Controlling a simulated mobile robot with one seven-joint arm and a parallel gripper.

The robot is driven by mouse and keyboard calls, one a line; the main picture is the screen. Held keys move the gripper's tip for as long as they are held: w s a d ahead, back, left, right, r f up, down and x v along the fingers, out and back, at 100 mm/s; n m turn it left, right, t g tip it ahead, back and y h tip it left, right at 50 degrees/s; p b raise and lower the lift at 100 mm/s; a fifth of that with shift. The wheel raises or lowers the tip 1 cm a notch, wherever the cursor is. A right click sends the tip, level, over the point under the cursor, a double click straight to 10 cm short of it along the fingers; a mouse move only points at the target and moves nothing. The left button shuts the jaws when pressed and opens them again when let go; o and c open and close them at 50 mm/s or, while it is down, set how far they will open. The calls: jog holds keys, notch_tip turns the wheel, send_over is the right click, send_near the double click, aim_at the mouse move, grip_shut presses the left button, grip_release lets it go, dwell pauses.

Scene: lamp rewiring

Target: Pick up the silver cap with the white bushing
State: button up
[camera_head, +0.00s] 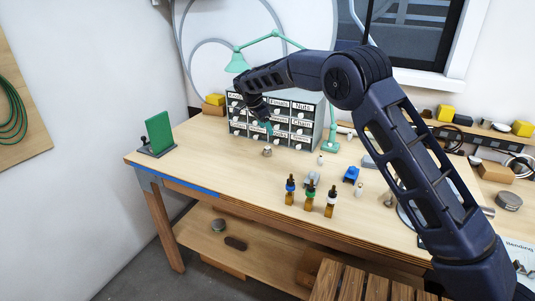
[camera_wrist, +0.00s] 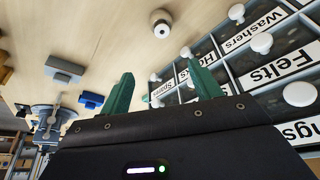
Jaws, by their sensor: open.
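The silver cap with the white bushing (camera_head: 267,152) is a small silvery piece on the wooden workbench, in front of the drawer cabinet. In the wrist view the cap (camera_wrist: 161,24) shows at the top, with a pale ring and a dark centre. My gripper (camera_head: 268,126) is above and slightly behind the cap in the head view, close to the cabinet front. In the wrist view its two teal fingers (camera_wrist: 165,78) are spread apart with nothing between them. The cap is apart from the fingers.
The labelled drawer cabinet (camera_head: 302,121) with white knobs stands close to my gripper. Several dropper bottles (camera_head: 310,196) stand near the front edge. A blue part (camera_head: 351,174) lies to the right, and a green board (camera_head: 159,133) stands at the left. The bench left of the cap is clear.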

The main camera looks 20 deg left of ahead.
aim_at(268, 147)
jog(key=shift+w+d+f, duration=0.1)
jog(key=shift+w+f, duration=0.25)
jog(key=shift+f, duration=1.55)
jog(key=shift+w+f, duration=0.3)
jog(key=shift+f, duration=1.65)
jog(key=shift+w+d+f, duration=0.1)
jog(key=shift+w+f, duration=0.25)
jog(key=shift+f, duration=1.55)
jog(key=c, duration=1.1)
jog(key=shift+r, duration=0.1)
